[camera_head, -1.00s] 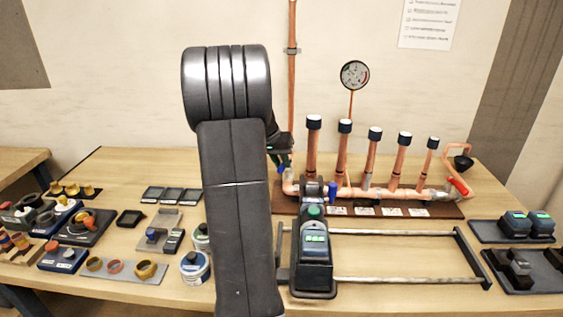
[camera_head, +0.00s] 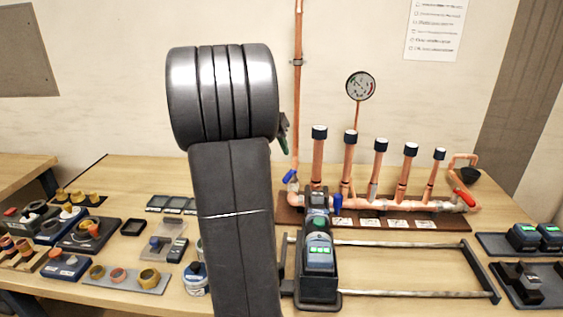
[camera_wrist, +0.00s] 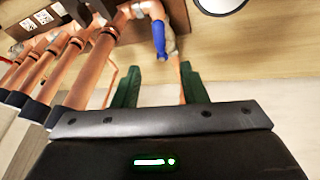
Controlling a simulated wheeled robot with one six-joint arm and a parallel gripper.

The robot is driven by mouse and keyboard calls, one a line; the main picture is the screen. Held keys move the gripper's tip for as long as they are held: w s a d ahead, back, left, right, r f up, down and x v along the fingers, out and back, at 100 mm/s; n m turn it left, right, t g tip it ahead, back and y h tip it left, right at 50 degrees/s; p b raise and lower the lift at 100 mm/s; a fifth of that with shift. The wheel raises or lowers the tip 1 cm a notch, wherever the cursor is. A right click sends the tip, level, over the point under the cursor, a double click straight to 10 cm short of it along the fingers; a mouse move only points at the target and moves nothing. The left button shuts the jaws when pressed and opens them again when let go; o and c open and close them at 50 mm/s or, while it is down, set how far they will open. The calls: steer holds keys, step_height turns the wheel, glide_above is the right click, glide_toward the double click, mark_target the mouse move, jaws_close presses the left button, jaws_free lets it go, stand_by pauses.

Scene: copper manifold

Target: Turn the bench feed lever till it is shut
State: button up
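The bench feed lever, a blue handle (camera_head: 290,177), sits at the left end of the copper manifold (camera_head: 375,202), by the foot of the tall copper feed pipe (camera_head: 298,110). It slants in the head view. In the wrist view a blue handle (camera_wrist: 159,40) lies on copper pipe beyond my fingertips. My gripper (camera_wrist: 160,76) is open, its green fingers apart with copper pipe showing between them. I see no contact with the handle. In the head view my gripper (camera_head: 283,133) is mostly hidden behind my arm, above the lever.
A second blue handle (camera_head: 337,203) stands at the manifold's front and a red handle (camera_head: 465,198) at its right. Several capped upright pipes and a gauge (camera_head: 360,86) rise behind. Trays of fittings (camera_head: 127,277) lie left; a metal frame (camera_head: 400,293) lies in front.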

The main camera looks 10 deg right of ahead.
mark_target(289, 174)
steer(key=shift+v, duration=1.6)
steer(key=c, duration=0.5)
steer(key=shift+w+d+m+p, duration=0.15)
steer(key=shift+m+p, duration=0.2)
steer(key=shift+m, duration=0.15)
jaws_close()
steer(key=d+f+m+g+p, duration=0.1)
steer(key=d+f+m+p, duration=0.1)
steer(key=f+m, duration=0.2)
steer(key=w+d+f+m+g+p, duration=0.1)
steer(key=d+f+m+g+p, duration=0.1)
steer(key=m, duration=0.5)
steer(key=w+d+f+m+g+p, duration=0.1)
steer(key=d+f+m+p, duration=0.1)
steer(key=f+m+p, duration=0.2)
steer(key=shift+w+d+f+m+g, duration=0.15)
steer(key=shift+f+m+g, duration=0.25)
steer(key=shift+f+m, duration=0.75)
